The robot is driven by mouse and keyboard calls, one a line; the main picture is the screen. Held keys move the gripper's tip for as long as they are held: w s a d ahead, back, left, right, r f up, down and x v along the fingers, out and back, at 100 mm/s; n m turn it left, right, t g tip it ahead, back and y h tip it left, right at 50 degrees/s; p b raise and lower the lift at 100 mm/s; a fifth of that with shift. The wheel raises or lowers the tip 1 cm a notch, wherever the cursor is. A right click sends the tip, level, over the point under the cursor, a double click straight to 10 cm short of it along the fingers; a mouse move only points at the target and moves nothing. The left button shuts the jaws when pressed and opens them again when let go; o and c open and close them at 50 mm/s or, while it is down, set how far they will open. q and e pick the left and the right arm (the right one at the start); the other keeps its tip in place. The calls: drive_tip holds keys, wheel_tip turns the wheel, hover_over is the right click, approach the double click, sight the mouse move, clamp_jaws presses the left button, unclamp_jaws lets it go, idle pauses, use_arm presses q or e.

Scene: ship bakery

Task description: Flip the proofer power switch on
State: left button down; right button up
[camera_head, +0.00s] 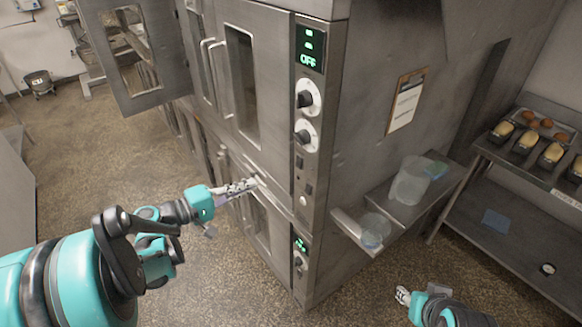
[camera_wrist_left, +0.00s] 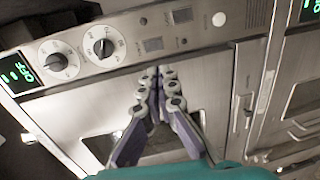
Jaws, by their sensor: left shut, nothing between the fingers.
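A tall steel cabinet unit carries a control panel (camera_head: 303,150) on its front edge, with a green display reading OFF (camera_head: 309,60), two knobs and small switches below. In the left wrist view the same display (camera_wrist_left: 17,72), the knobs (camera_wrist_left: 104,46), small square switches (camera_wrist_left: 153,44) and a round pale button (camera_wrist_left: 219,19) show. A lower panel has its own lit display (camera_head: 300,245). I cannot tell which switch is the proofer power. My left gripper (camera_head: 252,183) is shut and empty, in front of the doors left of the panel; its tips (camera_wrist_left: 160,73) point towards the panel, apparently apart from it. My right gripper (camera_head: 403,295) is low, right of the unit.
An open door (camera_head: 135,55) stands at the upper left. A side shelf (camera_head: 405,207) holds clear containers (camera_head: 411,180). A clipboard (camera_head: 405,101) hangs on the unit's side. A rack (camera_head: 500,160) with loaves is at the right. Floor on the left is free.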

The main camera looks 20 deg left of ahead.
sight(298, 167)
use_arm(q)
drive_tip(key=b+x, duration=0.2)
drive_tip(key=x, duration=1.2)
drive_tip(key=shift+w+d+f+b, duration=0.15)
drive_tip(key=shift+w+d+b, duration=0.05)
drive_tip(key=shift+w+b, duration=0.1)
